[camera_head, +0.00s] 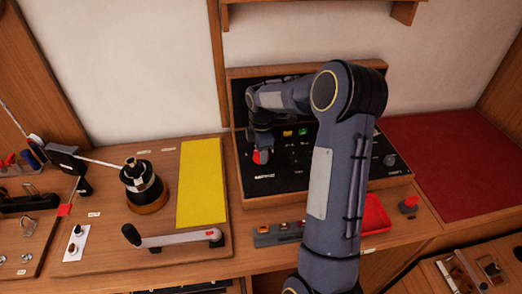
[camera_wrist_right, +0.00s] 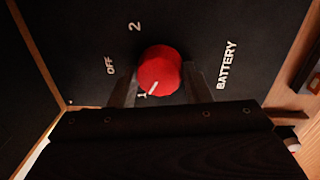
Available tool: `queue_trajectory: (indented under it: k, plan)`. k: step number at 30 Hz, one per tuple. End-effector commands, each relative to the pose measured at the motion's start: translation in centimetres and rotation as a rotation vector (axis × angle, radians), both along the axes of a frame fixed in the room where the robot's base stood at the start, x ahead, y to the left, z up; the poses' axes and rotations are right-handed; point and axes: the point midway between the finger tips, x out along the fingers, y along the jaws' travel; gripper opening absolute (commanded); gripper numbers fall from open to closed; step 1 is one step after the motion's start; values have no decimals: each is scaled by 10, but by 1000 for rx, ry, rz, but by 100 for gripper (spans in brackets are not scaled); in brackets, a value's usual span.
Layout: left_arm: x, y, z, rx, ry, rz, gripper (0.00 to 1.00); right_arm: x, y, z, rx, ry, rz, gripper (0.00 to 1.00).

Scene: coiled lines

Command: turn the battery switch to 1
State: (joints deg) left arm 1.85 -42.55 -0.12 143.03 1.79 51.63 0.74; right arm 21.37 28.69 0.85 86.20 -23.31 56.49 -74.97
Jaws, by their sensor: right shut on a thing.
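The battery switch is a round red knob (camera_wrist_right: 159,72) on a black panel, with the marks OFF, 1 and 2 around its left side and the word BATTERY to its right in the right wrist view. Its white pointer line is directed at the mark 1. My right gripper (camera_wrist_right: 160,88) is shut on the knob, with one finger on each side. In the head view the red knob (camera_head: 261,157) shows under my right gripper (camera_head: 259,148) at the left part of the panel. My left gripper is not in view.
The black panel (camera_head: 285,184) sits in a wooden frame with other small controls. A winch (camera_head: 146,187), a crank handle (camera_head: 175,238) and a yellow mat (camera_head: 202,183) lie to the left. A red tray (camera_head: 375,217) and a dark red mat (camera_head: 450,160) are to the right.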

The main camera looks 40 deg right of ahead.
Motion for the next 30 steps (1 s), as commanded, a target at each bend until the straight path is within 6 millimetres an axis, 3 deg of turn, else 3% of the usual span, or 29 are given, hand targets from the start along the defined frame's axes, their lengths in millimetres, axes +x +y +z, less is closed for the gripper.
queue_trajectory:
  k: [12,13,18,26,30]
  plan:
    - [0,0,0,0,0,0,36,1,0,1,-2,-3,11,21]
    - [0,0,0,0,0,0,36,1,0,1,-2,-3,11,45]
    - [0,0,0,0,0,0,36,1,0,1,-1,-3,10,65]
    - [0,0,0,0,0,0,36,0,0,1,0,-2,9,65]
    - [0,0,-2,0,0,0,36,1,0,12,-2,-6,9,65]
